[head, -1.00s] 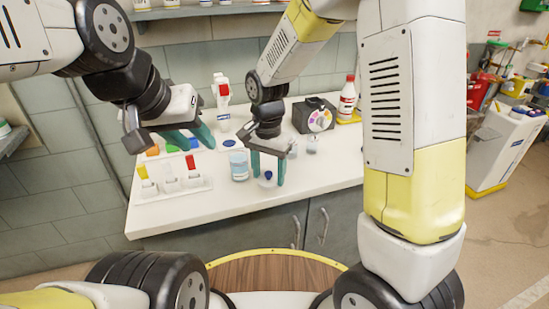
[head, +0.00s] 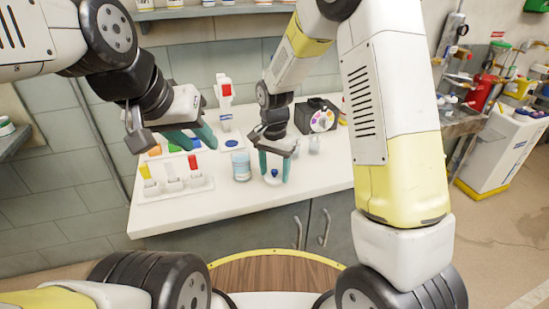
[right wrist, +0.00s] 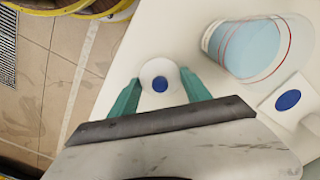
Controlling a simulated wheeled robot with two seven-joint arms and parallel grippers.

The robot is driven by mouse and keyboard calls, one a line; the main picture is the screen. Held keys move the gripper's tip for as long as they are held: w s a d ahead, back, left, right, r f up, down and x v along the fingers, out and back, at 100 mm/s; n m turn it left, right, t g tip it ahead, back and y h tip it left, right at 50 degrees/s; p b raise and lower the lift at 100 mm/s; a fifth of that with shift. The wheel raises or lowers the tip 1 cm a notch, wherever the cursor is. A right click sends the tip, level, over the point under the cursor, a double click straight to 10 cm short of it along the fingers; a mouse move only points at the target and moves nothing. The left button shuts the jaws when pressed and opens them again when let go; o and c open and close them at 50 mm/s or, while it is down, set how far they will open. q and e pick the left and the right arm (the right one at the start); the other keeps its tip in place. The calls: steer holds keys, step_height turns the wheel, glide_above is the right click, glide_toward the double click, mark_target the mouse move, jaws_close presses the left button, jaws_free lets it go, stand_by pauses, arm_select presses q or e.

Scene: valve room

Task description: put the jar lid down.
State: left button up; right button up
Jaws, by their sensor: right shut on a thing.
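The jar lid (head: 274,173) is a small white piece with a blue knob on top. My right gripper (head: 275,175) points down over the counter and is shut on it. In the right wrist view the lid (right wrist: 160,77) shows between the teal fingertips as a white disc with a blue centre. I cannot tell whether its underside touches the counter. A clear jar with light blue content (head: 241,167) stands just left of the right gripper; it also shows in the right wrist view (right wrist: 255,48). My left gripper (head: 204,142) is open and empty above the counter's left part.
The white counter (head: 310,182) is clear right of the lid. A white square with a blue disc (head: 231,143) lies behind the jar. A rack with coloured pieces (head: 172,183) stands at left. A red-and-white bottle (head: 224,92) and a dark box with a colour wheel (head: 318,116) stand behind.

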mark_target(274, 170)
steer(key=o, duration=1.3)
steer(key=shift+f, duration=0.1)
step_height(274, 170, up, 12)
steer(key=s+d+r+n+t+y, duration=0.2)
steer(key=s+d+r+n+t, duration=0.1)
steer(key=s+d+r, duration=0.65)
steer(key=shift+s+d+r+n+t, duration=0.35)
steer(key=shift+s+d+n+t, duration=0.35)
steer(key=shift+s, duration=1)
steer(key=shift+s+d+r+n+t, duration=0.35)
steer(key=shift+s+d, duration=0.5)
steer(key=shift+s, duration=0.85)
steer(key=shift+s+d+r+n+t, duration=0.45)
steer(key=shift+s+d, duration=0.35)
steer(key=shift+s, duration=0.9)
steer(key=shift+f, duration=0.1)
